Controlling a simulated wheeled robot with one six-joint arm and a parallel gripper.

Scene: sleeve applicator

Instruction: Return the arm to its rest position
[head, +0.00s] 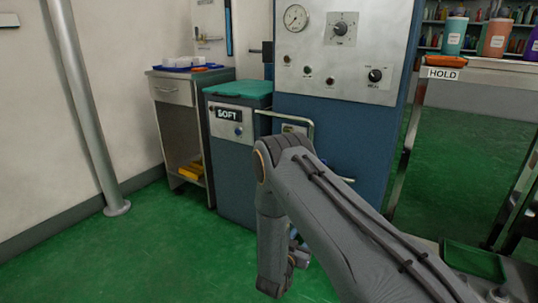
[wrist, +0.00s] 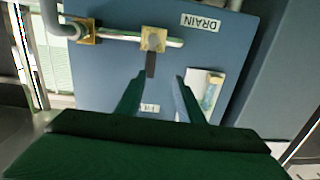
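My arm (head: 340,215) reaches in from the lower right of the head view, bends at a raised elbow and hangs down in front of the blue machine (head: 345,130). My gripper (wrist: 161,80) shows in the wrist view with its two fingers apart and nothing between them. It faces a blue panel (wrist: 110,70). A brass valve (wrist: 153,39) with a short dark lever (wrist: 151,65) is just beyond the fingertips. I cannot tell how far away the lever is. In the head view the fingertips are not clear.
A bin marked SOFT (head: 235,165) stands left of the arm, beside a grey cabinet (head: 180,125). A HOLD shelf (head: 480,68) is at right. Green floor (head: 130,250) is clear at left.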

